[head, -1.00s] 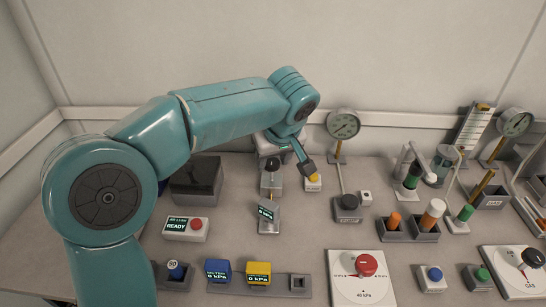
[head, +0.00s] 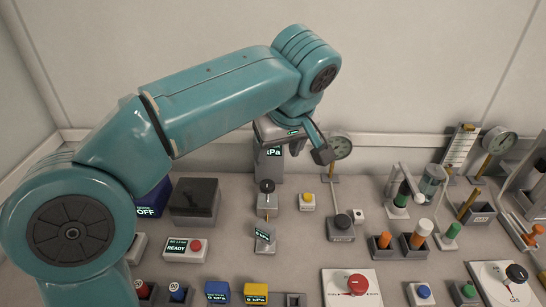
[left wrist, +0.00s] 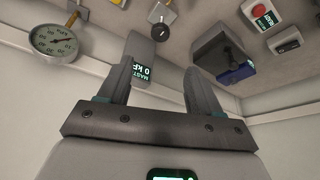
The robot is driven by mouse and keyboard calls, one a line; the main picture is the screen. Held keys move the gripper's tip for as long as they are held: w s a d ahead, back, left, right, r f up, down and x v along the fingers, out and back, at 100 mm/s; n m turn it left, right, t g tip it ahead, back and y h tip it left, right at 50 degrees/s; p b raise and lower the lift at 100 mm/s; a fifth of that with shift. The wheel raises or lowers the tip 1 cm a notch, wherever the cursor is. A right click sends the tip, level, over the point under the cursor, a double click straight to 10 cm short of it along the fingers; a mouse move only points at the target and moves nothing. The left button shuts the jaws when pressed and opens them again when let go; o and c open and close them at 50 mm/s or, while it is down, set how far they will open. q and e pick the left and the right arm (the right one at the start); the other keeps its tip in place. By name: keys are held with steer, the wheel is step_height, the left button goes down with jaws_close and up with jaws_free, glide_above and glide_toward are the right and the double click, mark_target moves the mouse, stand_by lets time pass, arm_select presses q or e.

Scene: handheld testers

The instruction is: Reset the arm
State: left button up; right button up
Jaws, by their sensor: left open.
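My left arm comes in from the left in the head view, teal and bent at the elbow. Its left gripper (head: 312,155) is raised above the back of the bench, left of a round gauge. In the left wrist view the left gripper (left wrist: 158,92) has its two fingers spread apart with nothing between them. A grey master kPa unit (left wrist: 140,62) shows beyond the fingers there; in the head view this unit (head: 268,160) stands by the wall, partly behind the arm. My right gripper is not in view.
A dark box (head: 195,197), a READY panel (head: 185,249) and a tester with a black knob (head: 267,200) stand below the arm. A gauge (head: 340,147) stands close right of the gripper. A red-knob plate (head: 357,285) lies at the front. Holders and tubes crowd the right.

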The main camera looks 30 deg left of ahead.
arm_select(q)
steer(key=shift+v, duration=1.2)
steer(key=shift+s, duration=0.1)
